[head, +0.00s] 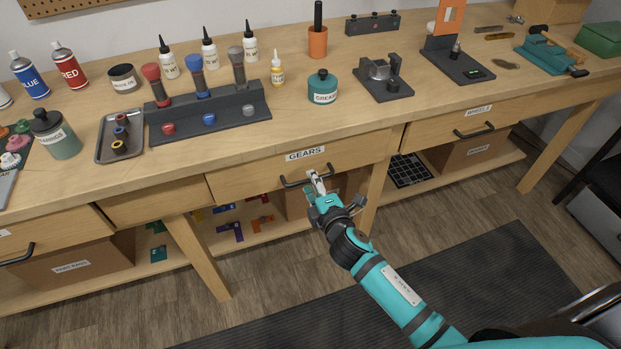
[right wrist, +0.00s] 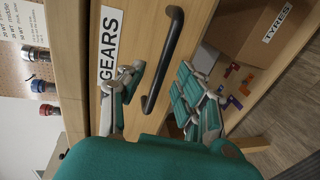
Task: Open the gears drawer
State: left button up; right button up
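My left gripper is not in view.
The wheels drawer (head: 477,125) is to the right, with its own handle. A lower shelf (head: 270,222) holds cardboard boxes and coloured parts. The floor in front is clear.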

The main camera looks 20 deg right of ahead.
jog(key=shift+x, duration=1.25)
grip_shut()
